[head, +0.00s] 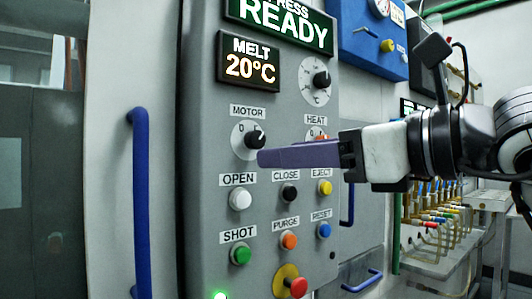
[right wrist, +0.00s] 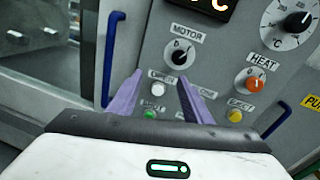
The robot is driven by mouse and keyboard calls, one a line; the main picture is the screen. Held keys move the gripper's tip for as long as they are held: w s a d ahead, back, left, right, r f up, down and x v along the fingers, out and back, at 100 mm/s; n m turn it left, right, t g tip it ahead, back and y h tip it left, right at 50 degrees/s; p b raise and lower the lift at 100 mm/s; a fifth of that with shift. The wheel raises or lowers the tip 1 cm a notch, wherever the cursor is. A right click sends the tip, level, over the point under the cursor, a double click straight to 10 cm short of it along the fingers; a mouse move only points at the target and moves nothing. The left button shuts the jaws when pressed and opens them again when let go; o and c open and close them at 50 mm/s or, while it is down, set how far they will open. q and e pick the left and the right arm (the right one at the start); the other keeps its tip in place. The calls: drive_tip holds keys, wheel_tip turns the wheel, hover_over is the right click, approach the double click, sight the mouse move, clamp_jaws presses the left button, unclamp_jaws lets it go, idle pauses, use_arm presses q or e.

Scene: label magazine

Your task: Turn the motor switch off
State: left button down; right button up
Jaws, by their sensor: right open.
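The motor switch (head: 254,138) is a black rotary knob on a pale round dial, under the MOTOR label on the grey control panel. Its pointer is turned to the upper right, away from the 0 mark at the dial's left. It also shows in the right wrist view (right wrist: 179,57), beyond the fingertips. My right gripper (head: 265,157) reaches in from the right, with its purple fingertips just below the knob in the head view. In the right wrist view its two fingers (right wrist: 160,77) are spread apart with nothing between them. My left gripper is not in view.
The HEAT knob (right wrist: 256,84) is to the right of the motor switch. The OPEN button (head: 240,199), CLOSE button (head: 289,193) and several others sit below. A red emergency button (head: 296,286) is at the bottom. A blue door handle (head: 139,200) stands at the left.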

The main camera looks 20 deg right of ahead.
sight(259, 140)
drive_tip(key=shift+m+t+h, duration=0.3)
drive_tip(key=shift+t+h, duration=0.3)
drive_tip(key=shift+h, duration=0.1)
drive_tip(key=w, duration=0.3)
drive_tip(key=w+r, duration=0.1)
drive_tip(key=w, duration=0.2)
drive_tip(key=w+a+r+p, duration=0.1)
drive_tip(key=w, duration=0.2)
drive_tip(key=shift+r, duration=0.15)
drive_tip(key=c, duration=1.1)
